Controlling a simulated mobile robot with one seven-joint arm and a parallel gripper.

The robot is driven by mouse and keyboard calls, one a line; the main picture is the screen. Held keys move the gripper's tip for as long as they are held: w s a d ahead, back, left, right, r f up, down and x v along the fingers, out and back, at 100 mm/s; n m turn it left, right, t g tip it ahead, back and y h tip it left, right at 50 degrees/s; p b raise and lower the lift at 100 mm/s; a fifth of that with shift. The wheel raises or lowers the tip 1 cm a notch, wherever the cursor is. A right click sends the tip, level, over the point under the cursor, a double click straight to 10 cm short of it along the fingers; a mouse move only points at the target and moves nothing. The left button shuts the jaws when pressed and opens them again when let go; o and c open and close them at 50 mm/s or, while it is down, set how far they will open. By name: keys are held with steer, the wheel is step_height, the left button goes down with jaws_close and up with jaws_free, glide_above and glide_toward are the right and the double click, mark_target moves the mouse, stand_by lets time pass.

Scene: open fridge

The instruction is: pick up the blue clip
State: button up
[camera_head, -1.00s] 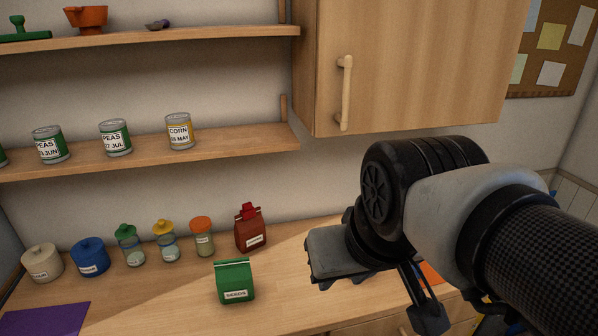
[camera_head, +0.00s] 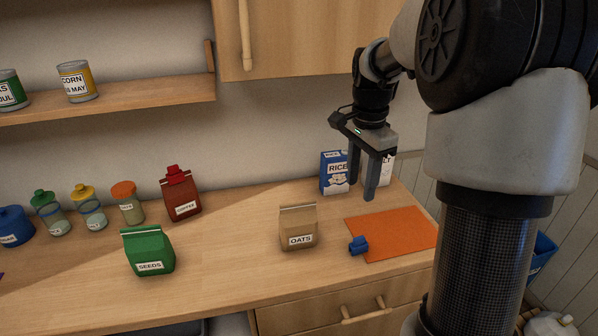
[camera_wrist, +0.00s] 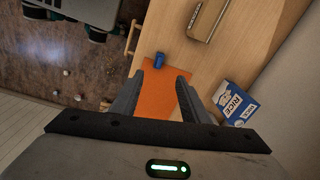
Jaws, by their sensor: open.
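The blue clip (camera_head: 358,245) is small and lies at the left edge of the orange mat (camera_head: 405,236) on the counter. My gripper (camera_head: 362,190) points down over the back of the counter, above and behind the clip. It is open and empty, with its two fingers apart. In the wrist view my gripper (camera_wrist: 165,73) has a finger on each side of the mat.
A blue rice box (camera_head: 334,172) stands behind my gripper by the wall, with a white package partly hidden beside it. A tan oats bag (camera_head: 298,228) stands left of the clip. A green seeds bag (camera_head: 148,251), a red coffee bag (camera_head: 181,193) and several jars are further left.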

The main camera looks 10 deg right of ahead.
steer(key=w+d+f+m, duration=0.2)
steer(key=d+f, duration=0.1)
steer(key=f, duration=0.2)
steer(key=b, duration=0.2)
glide_above(360, 237)
step_height(360, 237, down, 10)
steer(key=shift+r, duration=0.2)
steer(key=shift+f, duration=3.2)
jaws_close()
steer(key=shift+r+p, duration=0.35)
steer(key=shift+r, duration=4.7)
